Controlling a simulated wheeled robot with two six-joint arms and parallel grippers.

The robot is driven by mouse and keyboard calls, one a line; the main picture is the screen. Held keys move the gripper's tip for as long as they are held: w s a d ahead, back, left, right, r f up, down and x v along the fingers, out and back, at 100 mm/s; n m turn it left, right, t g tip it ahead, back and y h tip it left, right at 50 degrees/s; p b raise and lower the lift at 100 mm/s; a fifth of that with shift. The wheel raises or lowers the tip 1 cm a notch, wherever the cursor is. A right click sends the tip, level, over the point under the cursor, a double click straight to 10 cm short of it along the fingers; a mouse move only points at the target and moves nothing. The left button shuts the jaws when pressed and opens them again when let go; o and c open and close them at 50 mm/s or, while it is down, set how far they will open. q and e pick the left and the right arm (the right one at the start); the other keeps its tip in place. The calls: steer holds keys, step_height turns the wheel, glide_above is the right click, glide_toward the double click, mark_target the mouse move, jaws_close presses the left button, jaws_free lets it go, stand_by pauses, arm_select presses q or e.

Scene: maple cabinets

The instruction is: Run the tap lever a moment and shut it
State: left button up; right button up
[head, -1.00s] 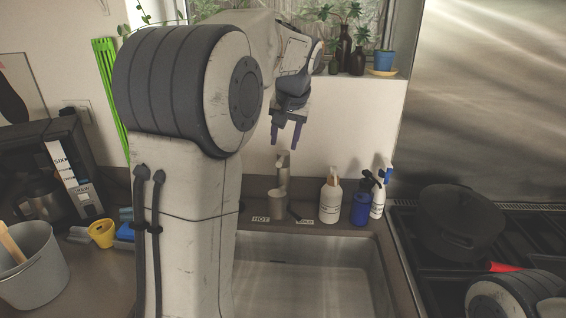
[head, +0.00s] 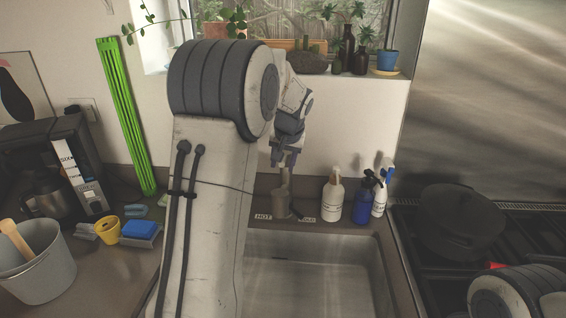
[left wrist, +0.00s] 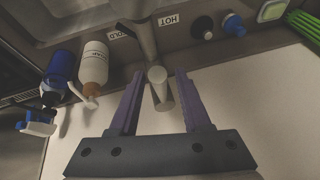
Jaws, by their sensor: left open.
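The grey metal tap (head: 281,204) stands behind the sink, between the HOT and COLD labels. Its lever (left wrist: 159,86) rises from the top of the body and ends in a rounded tip in the left wrist view. My left gripper (head: 283,161) is just above the tap in the head view, pointing down. In the left wrist view its purple fingers (left wrist: 160,76) are open, one on each side of the lever, with a gap to both. No water shows below the spout. My right gripper is out of view.
The sink basin (head: 310,282) lies in front of the tap. A white bottle (head: 332,199) and a blue bottle (head: 362,206) stand close to its right. Potted plants line the windowsill above. The stove with a dark pan (head: 458,222) is at the right.

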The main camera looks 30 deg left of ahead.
arm_select(q)
jaws_close()
stand_by(1.3)
